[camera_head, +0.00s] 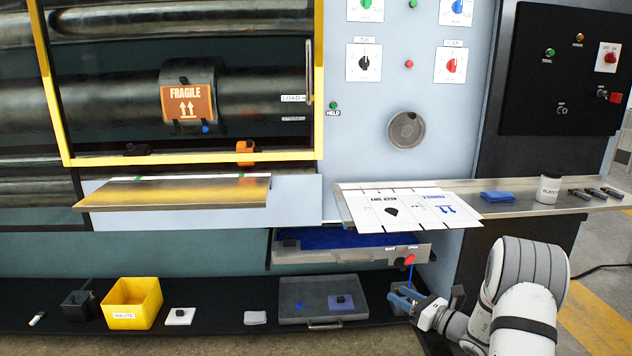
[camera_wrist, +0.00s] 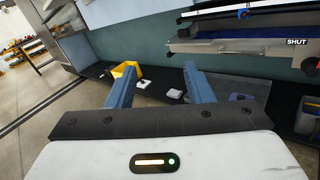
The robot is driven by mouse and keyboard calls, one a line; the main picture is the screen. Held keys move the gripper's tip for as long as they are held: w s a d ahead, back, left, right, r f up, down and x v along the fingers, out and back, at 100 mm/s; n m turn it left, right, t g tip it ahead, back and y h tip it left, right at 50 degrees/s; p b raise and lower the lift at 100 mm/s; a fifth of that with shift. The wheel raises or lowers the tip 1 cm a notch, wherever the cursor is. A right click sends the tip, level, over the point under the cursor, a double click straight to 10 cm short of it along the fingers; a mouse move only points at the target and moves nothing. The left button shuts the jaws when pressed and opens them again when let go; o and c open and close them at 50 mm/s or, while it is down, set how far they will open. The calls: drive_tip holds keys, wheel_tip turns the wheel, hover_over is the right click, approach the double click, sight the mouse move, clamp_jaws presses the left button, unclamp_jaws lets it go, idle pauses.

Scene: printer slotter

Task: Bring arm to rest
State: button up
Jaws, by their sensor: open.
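My gripper (camera_head: 405,299) is at the lower right of the head view, at the end of my white arm, in front of the machine near the right end of the low black ledge. In the wrist view its two blue fingers (camera_wrist: 160,88) stand wide apart with nothing between them. The gripper is open and empty. A blue stick with a red top (camera_head: 409,262) shows just above the fingers in the head view; I cannot tell what it belongs to.
An open drawer (camera_head: 350,255) juts out below the shelf with printed cardboard sheets (camera_head: 405,209). The low ledge (camera_head: 225,322) holds a yellow waste bin (camera_head: 131,303), a grey case (camera_head: 318,298) and small pads. A white jar (camera_head: 549,188) and blue cloth (camera_head: 497,197) are on the right shelf.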

drive_tip(key=s+a+r+n+g+h+p, duration=0.1)
drive_tip(key=s+a+r+n+g+p, duration=0.5)
drive_tip(key=s+a+r+n, duration=0.35)
drive_tip(key=s+a+r+n+g+h+p, duration=0.1)
drive_tip(key=s+a+r+n+g+p, duration=0.45)
drive_tip(key=s+r, duration=0.6)
drive_tip(key=s+d+r+n+h+p, duration=0.3)
drive_tip(key=s+r+n+h+p, duration=0.2)
drive_tip(key=s+r+n+p, duration=0.1)
drive_tip(key=s+d+r+n+h+p, duration=0.3)
drive_tip(key=s+r+n+h+p, duration=0.2)
drive_tip(key=s+r+n, duration=0.3)
wheel_tip(320, 180, up, 2)
drive_tip(key=shift+s+d+r+n+t+h+p, duration=0.15)
drive_tip(key=shift+s+d+n+t+h+p, duration=0.25)
drive_tip(key=shift+s, duration=0.7)
drive_tip(key=shift+a, duration=0.1)
drive_tip(key=shift+c, duration=0.4)
